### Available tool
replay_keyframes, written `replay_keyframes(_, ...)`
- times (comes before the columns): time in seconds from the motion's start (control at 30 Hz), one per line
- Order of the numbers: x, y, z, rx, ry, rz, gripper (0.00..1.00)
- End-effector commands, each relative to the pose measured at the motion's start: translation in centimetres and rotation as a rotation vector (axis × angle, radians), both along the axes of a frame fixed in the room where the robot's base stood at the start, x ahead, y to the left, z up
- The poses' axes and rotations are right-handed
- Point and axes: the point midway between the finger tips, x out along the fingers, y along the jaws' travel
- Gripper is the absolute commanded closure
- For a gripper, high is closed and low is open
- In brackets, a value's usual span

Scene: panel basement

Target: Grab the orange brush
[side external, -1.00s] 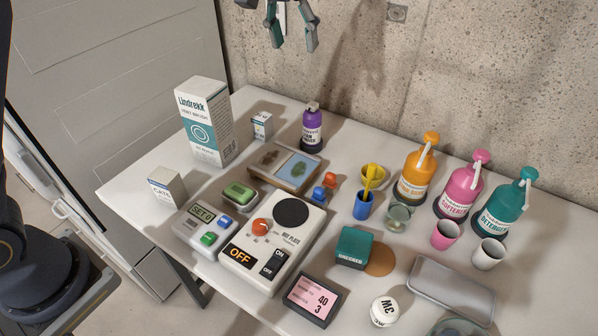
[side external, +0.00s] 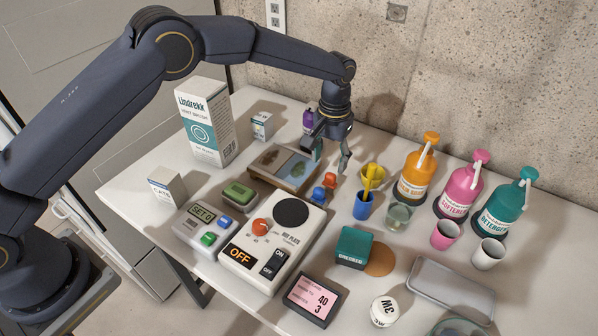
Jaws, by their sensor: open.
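A small orange piece (side external: 329,180), which looks like the orange brush, stands on the white table just right of the framed tray. A similar blue piece (side external: 319,194) stands right in front of it. My gripper (side external: 331,157) points down above and slightly behind the orange piece. Its two fingers are apart, with nothing between them. I cannot tell the exact height of the fingertips over the orange piece.
A purple bottle (side external: 308,120) stands behind my gripper, partly hidden. The hot plate (side external: 287,241) is in front. Pump bottles (side external: 416,178) stand farther right.

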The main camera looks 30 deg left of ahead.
Motion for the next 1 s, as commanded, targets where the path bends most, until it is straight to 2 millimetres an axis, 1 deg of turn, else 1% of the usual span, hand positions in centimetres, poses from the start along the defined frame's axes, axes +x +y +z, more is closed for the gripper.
replay_keyframes(0.17, 0.0, -0.2, -1.5, 0.000, 0.001, 0.000, 0.42)
replay_keyframes(0.3, 0.1, -0.7, -3.8, 0.001, 0.002, -0.001, 0.42)
replay_keyframes(0.4, 0.1, -0.6, -5.0, 0.001, 0.002, 0.000, 0.42)
replay_keyframes(0.5, 0.2, -0.6, -5.6, 0.000, -0.001, 0.000, 0.42)
replay_keyframes(0.7, 0.2, -0.6, -5.6, 0.000, -0.001, 0.000, 0.42)
replay_keyframes(0.77, 0.2, -0.6, -5.6, 0.000, -0.001, 0.000, 0.47)
replay_keyframes(1.0, 0.2, -0.6, -5.6, 0.000, -0.001, 0.000, 0.72)
